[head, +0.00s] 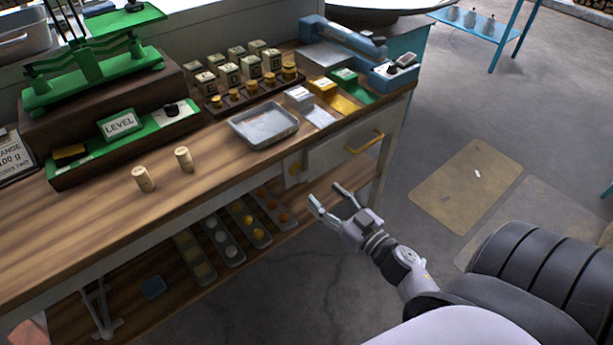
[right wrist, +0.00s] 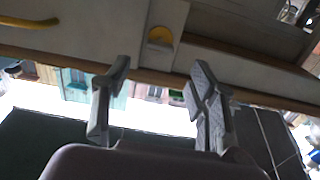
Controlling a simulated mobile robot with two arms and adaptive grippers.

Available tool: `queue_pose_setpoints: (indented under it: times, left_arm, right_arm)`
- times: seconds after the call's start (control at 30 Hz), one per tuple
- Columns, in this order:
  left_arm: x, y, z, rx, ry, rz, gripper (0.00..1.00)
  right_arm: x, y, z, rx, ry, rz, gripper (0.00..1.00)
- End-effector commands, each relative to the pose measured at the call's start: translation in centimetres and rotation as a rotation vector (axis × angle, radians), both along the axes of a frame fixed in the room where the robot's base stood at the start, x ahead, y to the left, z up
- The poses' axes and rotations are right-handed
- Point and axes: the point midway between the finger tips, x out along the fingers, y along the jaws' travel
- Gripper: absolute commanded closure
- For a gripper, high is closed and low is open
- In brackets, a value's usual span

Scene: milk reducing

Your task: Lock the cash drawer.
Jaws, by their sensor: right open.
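The cash drawer (head: 332,152) is a pale front under the right part of the wooden counter. It looks pushed in, with a yellow bar handle (head: 366,142) on its right. A small yellow latch piece (head: 296,168) sits on a pale plate at the drawer's left end. In the right wrist view the yellow latch piece (right wrist: 160,35) shows ahead, between the fingers, and the handle (right wrist: 28,22) is at upper left. My right gripper (head: 326,194) is open and empty, in front of and below the latch, apart from it. It also shows in the right wrist view (right wrist: 160,66). My left gripper is out of view.
The counter (head: 225,160) carries a green balance scale (head: 95,65), a metal tray (head: 263,125), weights and a blue device (head: 345,45). A lower shelf (head: 180,275) holds several trays of coins. The floor (head: 420,110) to the right is open.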

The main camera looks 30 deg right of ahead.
Motion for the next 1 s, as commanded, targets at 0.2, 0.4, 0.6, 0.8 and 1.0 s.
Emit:
queue_pose_setpoints:
  times: [0.2, 0.4, 0.6, 0.8, 1.0]
  left_arm:
    - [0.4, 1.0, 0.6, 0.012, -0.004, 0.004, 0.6]
    - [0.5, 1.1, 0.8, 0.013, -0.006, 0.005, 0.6]
    - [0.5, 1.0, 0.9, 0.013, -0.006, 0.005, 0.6]
    - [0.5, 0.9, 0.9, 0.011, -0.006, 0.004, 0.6]
    - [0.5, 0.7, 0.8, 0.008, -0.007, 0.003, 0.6]
  right_arm:
    - [4.6, 0.3, 0.2, 0.0, -0.003, 0.0, 0.47]
    - [7.2, 0.5, 0.0, 0.0, 0.0, -0.001, 0.47]
    - [8.1, 0.6, -0.1, 0.001, 0.001, -0.001, 0.47]
    - [8.2, 0.6, -0.1, 0.001, 0.001, 0.0, 0.47]
    - [8.1, 0.6, -0.1, 0.001, 0.001, 0.0, 0.57]
